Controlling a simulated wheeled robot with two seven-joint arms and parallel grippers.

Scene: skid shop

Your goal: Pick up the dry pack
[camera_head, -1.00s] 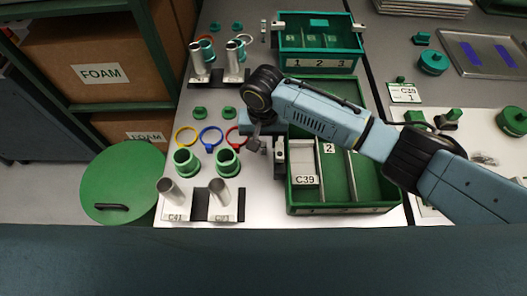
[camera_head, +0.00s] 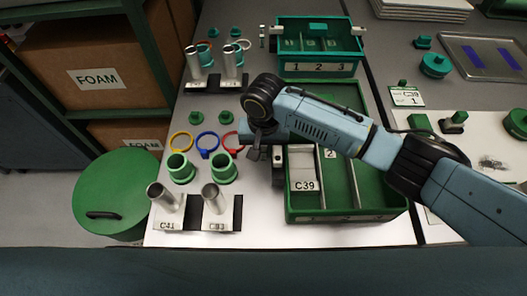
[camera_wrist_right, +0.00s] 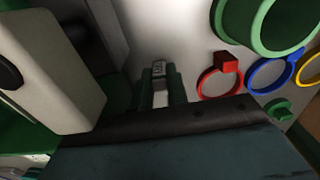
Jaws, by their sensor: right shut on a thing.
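My right gripper (camera_head: 255,152) is over the bench, just left of the green divided crate (camera_head: 345,216) and beside the red ring. In the right wrist view its two dark fingers (camera_wrist_right: 161,92) are shut on a small pale pack (camera_wrist_right: 159,69) with dark marks on it, which I take to be the dry pack. The lettering is too small to read. In the head view the wrist and fingers hide the pack. I cannot tell whether it touches the bench. My left gripper is not in view.
Red (camera_head: 229,141), blue (camera_head: 207,145) and yellow (camera_head: 181,142) rings lie left of the gripper. Green cups (camera_head: 222,168) and metal tubes on a stand (camera_head: 207,212) are in front of them. A teal divided bin (camera_head: 319,68) stands behind. The crate wall is close on the right.

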